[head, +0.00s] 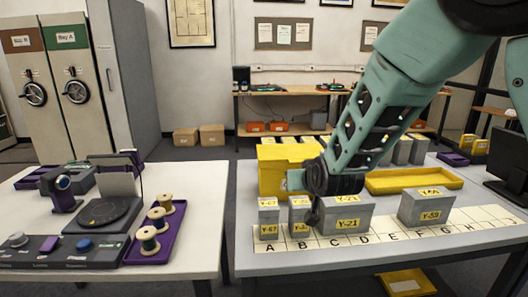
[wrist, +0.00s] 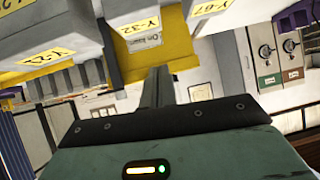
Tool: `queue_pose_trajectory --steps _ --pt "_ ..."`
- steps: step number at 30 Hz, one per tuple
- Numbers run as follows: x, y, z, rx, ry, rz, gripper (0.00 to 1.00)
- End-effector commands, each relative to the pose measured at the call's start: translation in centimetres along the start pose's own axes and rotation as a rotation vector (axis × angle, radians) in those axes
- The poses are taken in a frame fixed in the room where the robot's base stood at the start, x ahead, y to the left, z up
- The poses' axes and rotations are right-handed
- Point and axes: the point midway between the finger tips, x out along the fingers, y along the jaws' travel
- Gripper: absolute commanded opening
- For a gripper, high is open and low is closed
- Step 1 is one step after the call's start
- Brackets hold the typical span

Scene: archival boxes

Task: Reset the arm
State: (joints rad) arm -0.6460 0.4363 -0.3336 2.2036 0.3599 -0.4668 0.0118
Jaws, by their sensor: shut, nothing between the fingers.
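My arm reaches down from the upper right in the head view. Box Y-67 (head: 268,229) stands to the left and box Y-59 (head: 426,218) to the right, all on a lettered strip (head: 385,238).
A yellow bin (head: 272,182) stands behind the boxes, with a yellow tray (head: 415,181) to its right. More grey boxes (head: 402,150) stand behind that tray. The left table (head: 205,215) holds a purple tray (head: 163,252) of spools. A gap separates the tables.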

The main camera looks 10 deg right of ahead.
Motion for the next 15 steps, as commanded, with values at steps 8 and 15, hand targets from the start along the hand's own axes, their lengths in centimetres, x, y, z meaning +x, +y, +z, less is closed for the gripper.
queue_pose_trajectory --steps 8,15 --pt "-16.3 -7.7 7.2 -0.162 -0.525 -0.276 0.00" --pt "-29.6 -6.7 12.6 -0.450 -0.847 -0.343 0.00"
